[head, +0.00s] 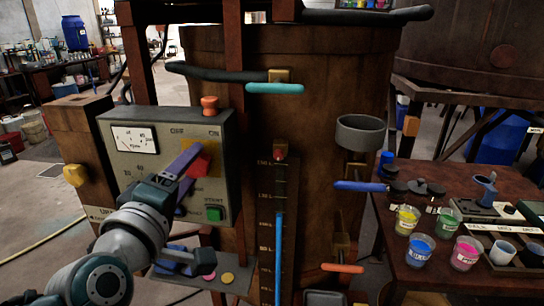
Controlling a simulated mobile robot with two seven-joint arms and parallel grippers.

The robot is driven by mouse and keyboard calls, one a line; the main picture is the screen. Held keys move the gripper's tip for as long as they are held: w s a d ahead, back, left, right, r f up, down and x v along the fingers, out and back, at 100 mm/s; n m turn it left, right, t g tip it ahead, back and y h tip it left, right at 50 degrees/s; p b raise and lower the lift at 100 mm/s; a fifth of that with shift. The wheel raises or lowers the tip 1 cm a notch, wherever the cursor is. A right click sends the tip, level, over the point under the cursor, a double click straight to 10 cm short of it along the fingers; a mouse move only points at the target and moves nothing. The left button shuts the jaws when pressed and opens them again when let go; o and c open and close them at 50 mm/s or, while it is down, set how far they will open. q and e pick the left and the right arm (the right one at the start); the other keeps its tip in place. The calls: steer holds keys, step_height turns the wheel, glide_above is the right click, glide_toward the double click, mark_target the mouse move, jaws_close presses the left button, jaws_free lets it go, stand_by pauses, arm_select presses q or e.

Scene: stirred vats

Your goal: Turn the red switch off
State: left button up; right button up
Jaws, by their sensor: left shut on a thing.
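The red switch (200,163) sits on a yellow plate on the front of the grey control panel (122,174), under the labels OFF and ON. My left gripper (190,172) reaches in from the lower left with its purple fingers against the panel, shut on the red switch. The fingers hide part of the switch, and I cannot tell for sure which label it points to. My right gripper is not in view.
A green button (214,213) is just below the switch, and an orange knob (209,105) tops the panel. The rusty vat (320,110) with coloured handles stands to the right. A table at the right holds several paint cups (420,250).

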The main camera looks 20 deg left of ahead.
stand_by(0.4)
arm_select(q)
steer(key=o, duration=1.4)
steer(key=v, duration=1)
steer(key=shift+a+b, duration=0.1)
steer(key=shift+b, duration=0.3)
